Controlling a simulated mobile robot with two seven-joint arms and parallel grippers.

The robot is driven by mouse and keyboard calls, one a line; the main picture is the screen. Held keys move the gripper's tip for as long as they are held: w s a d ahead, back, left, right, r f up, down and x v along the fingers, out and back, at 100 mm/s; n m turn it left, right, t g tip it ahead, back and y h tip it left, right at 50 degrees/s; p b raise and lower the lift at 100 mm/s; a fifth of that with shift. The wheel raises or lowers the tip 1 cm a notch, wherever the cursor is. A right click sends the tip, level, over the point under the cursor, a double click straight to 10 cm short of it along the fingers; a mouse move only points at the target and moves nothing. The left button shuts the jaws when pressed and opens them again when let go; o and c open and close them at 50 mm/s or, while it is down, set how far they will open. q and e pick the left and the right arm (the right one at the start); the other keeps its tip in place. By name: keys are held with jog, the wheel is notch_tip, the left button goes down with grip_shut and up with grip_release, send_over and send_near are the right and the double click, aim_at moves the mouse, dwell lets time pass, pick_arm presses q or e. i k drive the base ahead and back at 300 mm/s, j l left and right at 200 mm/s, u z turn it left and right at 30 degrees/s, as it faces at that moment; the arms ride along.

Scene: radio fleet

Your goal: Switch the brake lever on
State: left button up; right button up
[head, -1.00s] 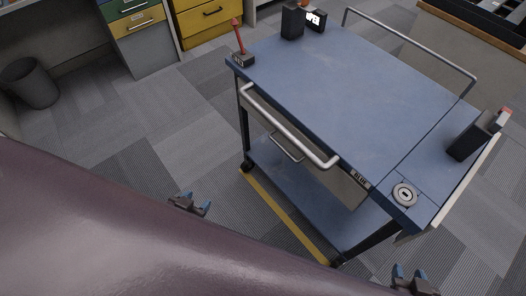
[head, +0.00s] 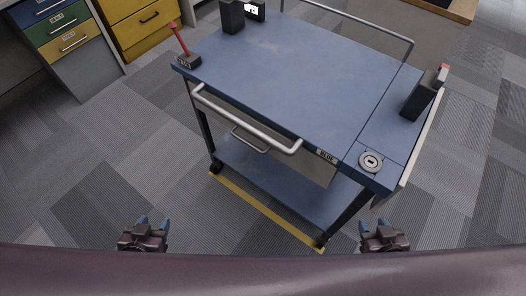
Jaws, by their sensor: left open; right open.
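My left gripper (head: 153,222) is open and empty at the lower left, above the floor in front of the cart. My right gripper (head: 377,226) is open and empty at the lower right, in front of the cart's right leg. Both grippers are well apart from the lever.
The cart has a silver front handle (head: 245,127), a drawer and a lower shelf (head: 270,181). Dark boxes (head: 232,16) stand at the back. Drawer cabinets (head: 137,27) are at upper left. Carpet in front is clear.

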aim_at(172, 25)
jog(key=i+j+z, duration=0.25)
jog(key=j, duration=0.15)
jog(key=i+j+z, duration=0.1)
jog(key=j+z, duration=0.2)
jog(key=j, duration=0.15)
jog(key=i+j+z, duration=0.25)
jog(key=j, duration=0.25)
jog(key=j+z, duration=0.25)
jog(key=j, duration=0.2)
